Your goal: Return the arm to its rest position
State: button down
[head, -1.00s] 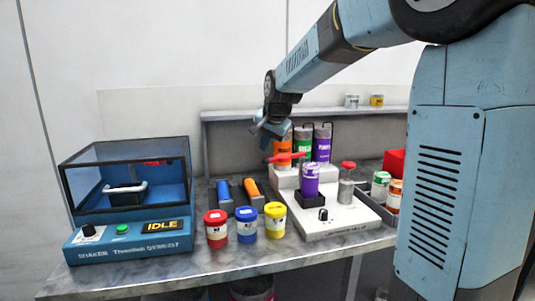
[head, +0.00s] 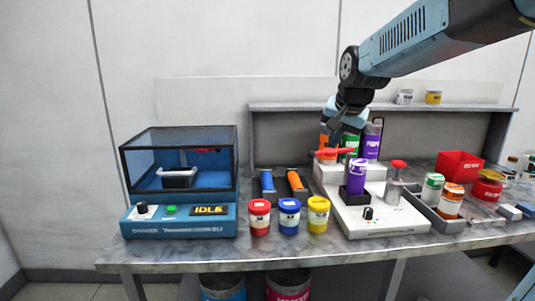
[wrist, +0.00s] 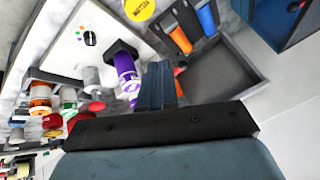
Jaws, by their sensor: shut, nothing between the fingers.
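My arm comes in from the upper right of the head view, bent downward at its wrist. My gripper (head: 338,128) hangs in front of the tall orange, green and purple bottles at the back of the white dispenser (head: 385,219), and hides part of them. Its fingers also show in the wrist view (wrist: 158,86), shut together with nothing between them. I cannot tell the exact gap between the gripper and the red lever (head: 331,153) below it.
The shaker (head: 180,222) reads IDLE at the left. Red (head: 260,217), blue (head: 289,216) and yellow (head: 318,214) jars stand along the front. A purple bottle (head: 357,178) sits in the dispenser's black holder. A red bin (head: 459,166) stands at the right. Space above the shaker is clear.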

jog(key=s+d+f+n, duration=0.2)
jog(key=s+f, duration=0.1)
jog(key=s, duration=0.8)
jog(key=s+d+f+n+h, duration=0.1)
jog(key=s+d+f+n, duration=0.1)
jog(key=s, duration=1)
jog(key=shift+s+d+f+n+g, duration=0.25)
jog(key=shift+d+f+n+g, duration=0.15)
jog(key=shift+d+f, duration=0.1)
